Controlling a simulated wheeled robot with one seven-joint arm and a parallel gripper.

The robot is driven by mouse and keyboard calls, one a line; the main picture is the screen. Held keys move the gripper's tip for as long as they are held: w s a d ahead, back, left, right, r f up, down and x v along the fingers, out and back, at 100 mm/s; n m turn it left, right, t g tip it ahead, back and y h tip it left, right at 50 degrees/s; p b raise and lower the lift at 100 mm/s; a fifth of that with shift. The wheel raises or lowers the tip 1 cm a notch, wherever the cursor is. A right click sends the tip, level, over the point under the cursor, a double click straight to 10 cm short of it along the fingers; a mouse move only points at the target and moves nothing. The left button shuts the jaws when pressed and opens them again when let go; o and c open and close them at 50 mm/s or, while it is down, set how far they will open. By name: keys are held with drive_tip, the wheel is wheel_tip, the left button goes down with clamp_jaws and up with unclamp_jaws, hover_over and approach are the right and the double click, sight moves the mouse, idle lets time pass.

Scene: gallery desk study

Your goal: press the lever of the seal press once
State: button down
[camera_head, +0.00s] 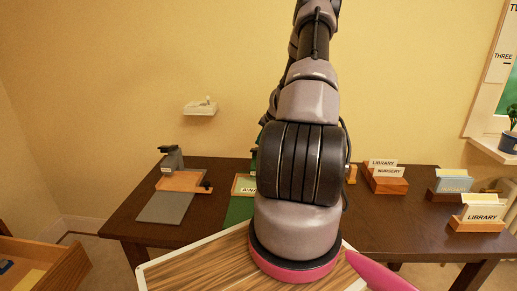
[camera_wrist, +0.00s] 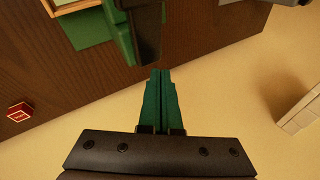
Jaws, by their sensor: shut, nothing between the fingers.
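Two press-like devices stand on the brown desk, and I cannot tell which is the seal press. The grey one (camera_head: 172,158) is at the left in the head view, behind an orange tray. The green one (camera_head: 253,160) is mostly hidden behind my arm. In the wrist view a tall dark and green part (camera_wrist: 145,30), perhaps of the green device, stands at the top, just beyond my fingertips. Whether they touch is unclear. My gripper (camera_wrist: 160,75) is shut and empty, its green fingers together. It is hidden in the head view. I cannot make out a lever clearly.
The brown desk (camera_head: 400,215) holds a grey mat (camera_head: 165,207), a green mat (camera_head: 238,210) and card boxes (camera_head: 385,178) at the right. A small red block (camera_wrist: 18,111) lies near the desk edge. A small white wall shelf (camera_head: 200,108) hangs behind.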

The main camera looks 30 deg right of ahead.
drive_tip(key=shift+s+a+f, duration=0.15)
drive_tip(key=shift+s+f, duration=0.1)
drive_tip(key=shift+f, duration=0.3)
drive_tip(key=shift+s+a+f, duration=0.2)
drive_tip(key=shift+s+f, duration=0.1)
drive_tip(key=shift+f, duration=0.2)
drive_tip(key=shift+s+a+f, duration=0.15)
drive_tip(key=shift+s+f, duration=0.1)
drive_tip(key=shift+f, duration=0.3)
idle(1.6)
drive_tip(key=shift+r, duration=0.1)
drive_tip(key=shift+w+d+r, duration=0.1)
drive_tip(key=shift+w+r, duration=0.1)
drive_tip(key=shift+r, duration=0.3)
drive_tip(key=shift+w+r, duration=0.2)
drive_tip(key=shift+r, duration=0.45)
drive_tip(key=shift+w+d+r, duration=0.1)
drive_tip(key=shift+w+r, duration=0.05)
drive_tip(key=shift+r, duration=0.2)
drive_tip(key=shift+w+d+r, duration=0.2)
drive_tip(key=shift+w+r, duration=0.05)
drive_tip(key=shift+r, duration=0.45)
drive_tip(key=shift+w+d+r, duration=0.2)
drive_tip(key=shift+w+r, duration=0.05)
drive_tip(key=shift+r, duration=0.45)
drive_tip(key=shift+w+d+r, duration=0.2)
drive_tip(key=shift+w+r, duration=0.05)
drive_tip(key=shift+r, duration=0.45)
